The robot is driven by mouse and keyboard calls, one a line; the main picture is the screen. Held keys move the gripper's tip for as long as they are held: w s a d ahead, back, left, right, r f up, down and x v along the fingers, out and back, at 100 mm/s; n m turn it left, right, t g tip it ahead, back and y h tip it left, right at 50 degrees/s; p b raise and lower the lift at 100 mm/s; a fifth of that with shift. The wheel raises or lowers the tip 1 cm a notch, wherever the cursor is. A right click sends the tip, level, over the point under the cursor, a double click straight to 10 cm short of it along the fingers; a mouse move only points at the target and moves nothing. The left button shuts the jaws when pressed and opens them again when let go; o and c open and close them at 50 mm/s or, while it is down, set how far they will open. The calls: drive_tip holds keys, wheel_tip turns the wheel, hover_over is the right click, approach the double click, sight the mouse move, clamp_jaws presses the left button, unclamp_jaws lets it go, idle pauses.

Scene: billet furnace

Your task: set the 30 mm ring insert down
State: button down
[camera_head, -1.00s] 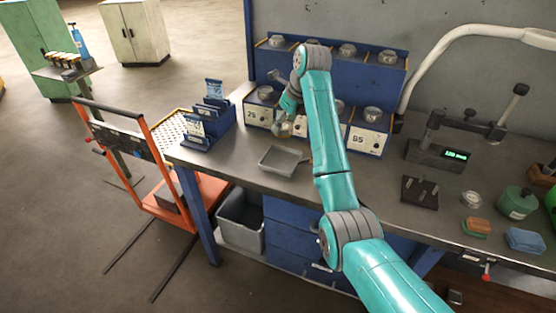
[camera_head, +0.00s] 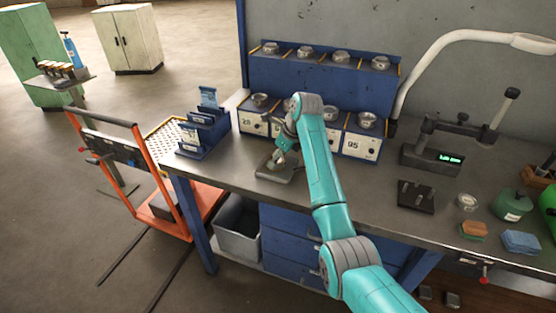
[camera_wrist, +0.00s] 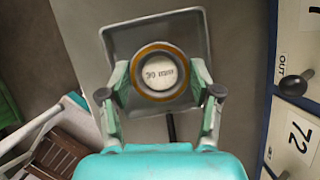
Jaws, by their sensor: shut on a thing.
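The ring insert (camera_wrist: 159,74) is a round piece with a copper-coloured rim and a pale centre marked 30 mm. In the wrist view it sits between the two fingers of my gripper (camera_wrist: 158,78), which is shut on it. Behind it is a square grey metal tray (camera_wrist: 125,36) with raised walls. In the head view my gripper (camera_head: 283,157) points down over the same tray (camera_head: 273,177) on the bench. The ring is not clear there. I cannot tell whether it touches the tray floor.
Blue drawer units with numbered white fronts (camera_head: 357,146) stand just behind the tray, with metal cups on top. A blue card rack (camera_head: 203,138) is to the left. The steel bench (camera_head: 235,175) is clear around the tray.

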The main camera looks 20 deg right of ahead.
drive_tip(key=shift+f, duration=0.45)
drive_tip(key=shift+c, duration=1.2)
unclamp_jaws()
drive_tip(key=shift+f, duration=0.2)
drive_tip(key=v, duration=1.2)
drive_tip(key=shift+r, duration=0.15)
